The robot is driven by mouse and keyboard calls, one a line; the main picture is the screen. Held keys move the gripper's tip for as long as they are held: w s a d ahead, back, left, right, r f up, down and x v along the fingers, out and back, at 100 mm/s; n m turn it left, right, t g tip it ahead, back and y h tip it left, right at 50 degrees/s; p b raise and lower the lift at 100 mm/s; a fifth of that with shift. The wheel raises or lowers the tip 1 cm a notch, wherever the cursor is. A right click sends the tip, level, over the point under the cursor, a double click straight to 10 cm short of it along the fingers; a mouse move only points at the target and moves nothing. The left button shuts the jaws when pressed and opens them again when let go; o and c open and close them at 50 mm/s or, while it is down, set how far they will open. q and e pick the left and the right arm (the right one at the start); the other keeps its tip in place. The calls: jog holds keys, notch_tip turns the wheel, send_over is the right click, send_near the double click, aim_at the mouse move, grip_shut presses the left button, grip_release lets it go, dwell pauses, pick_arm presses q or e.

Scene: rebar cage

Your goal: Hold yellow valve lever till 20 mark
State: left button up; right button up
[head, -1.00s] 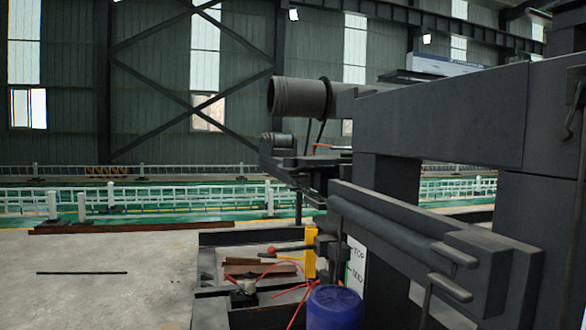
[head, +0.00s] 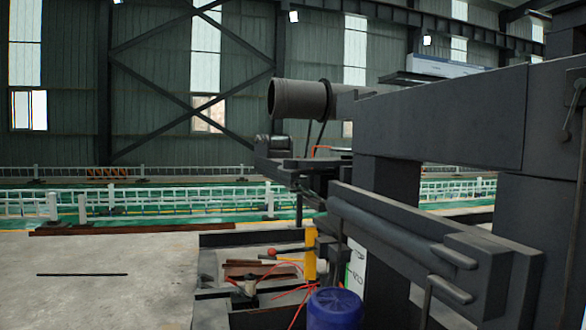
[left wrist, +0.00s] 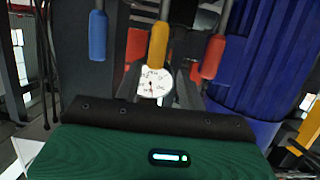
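In the left wrist view the yellow valve lever (left wrist: 159,45) hangs in the middle, between a blue lever (left wrist: 98,35) and a red lever (left wrist: 214,57). A round white dial gauge (left wrist: 152,84) with a dark needle shows behind and below the yellow lever; its numbers are too small to read. A green housing with a lit strip and a dark front edge, which seems to be my left gripper's body (left wrist: 168,140), fills the bottom, below the levers. My right gripper is in neither view.
A large blue ribbed cylinder (left wrist: 262,60) stands close on the right. In the head view a dark machine frame (head: 440,120) fills the right side, with a blue drum (head: 335,308) and a yellow post (head: 310,255) at its foot. Open floor (head: 90,285) lies left.

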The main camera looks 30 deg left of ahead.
pick_arm(q)
jog(key=s+a+p, duration=0.3)
jog(key=s, duration=0.1)
jog(key=shift+s+f, duration=0.1)
jog(key=shift+f, duration=0.15)
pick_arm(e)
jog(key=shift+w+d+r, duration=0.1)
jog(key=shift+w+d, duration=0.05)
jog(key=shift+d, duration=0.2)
pick_arm(q)
jog(key=shift+r+p, duration=0.1)
jog(key=shift+p, duration=0.2)
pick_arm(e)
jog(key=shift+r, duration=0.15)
